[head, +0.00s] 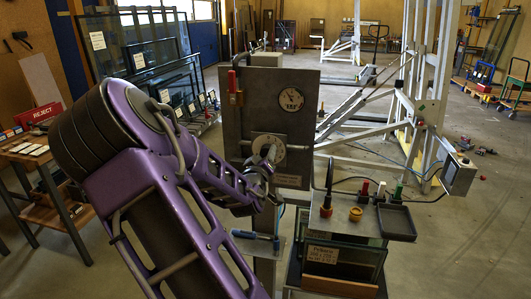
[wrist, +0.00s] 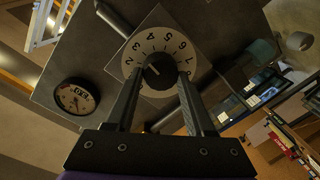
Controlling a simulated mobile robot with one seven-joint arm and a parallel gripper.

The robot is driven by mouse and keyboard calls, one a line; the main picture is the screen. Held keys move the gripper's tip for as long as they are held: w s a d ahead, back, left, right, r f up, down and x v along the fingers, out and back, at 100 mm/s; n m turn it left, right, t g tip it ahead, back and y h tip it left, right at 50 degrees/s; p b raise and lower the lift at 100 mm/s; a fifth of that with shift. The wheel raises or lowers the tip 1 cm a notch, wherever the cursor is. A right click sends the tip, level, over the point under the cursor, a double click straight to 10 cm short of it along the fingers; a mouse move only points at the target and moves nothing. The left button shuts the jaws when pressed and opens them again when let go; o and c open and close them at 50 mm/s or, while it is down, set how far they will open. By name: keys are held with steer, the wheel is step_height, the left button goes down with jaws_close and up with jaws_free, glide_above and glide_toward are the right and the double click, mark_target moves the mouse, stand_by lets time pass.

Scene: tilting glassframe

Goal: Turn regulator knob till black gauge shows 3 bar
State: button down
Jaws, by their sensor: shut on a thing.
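The regulator knob (wrist: 159,71) is a dark round knob at the centre of a white numbered dial (wrist: 152,46) in the wrist view. My gripper (wrist: 161,77) is shut on the knob, one finger on each side. In the head view my gripper (head: 264,172) reaches the dial (head: 295,149) and hides most of the knob. The round gauge (head: 291,99) sits above the dial on the grey panel, with a dark rim and pale face. It also shows in the wrist view (wrist: 76,97); its reading is too small to tell.
A cart top (head: 330,226) with coloured knobs and a black tray (head: 396,222) stands right of my gripper. A white metal frame (head: 415,100) stands behind.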

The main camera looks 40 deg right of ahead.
steer(key=shift+n, duration=0.6)
steer(key=shift+c, duration=1.3)
jaws_free()
steer(key=shift+a, duration=0.1)
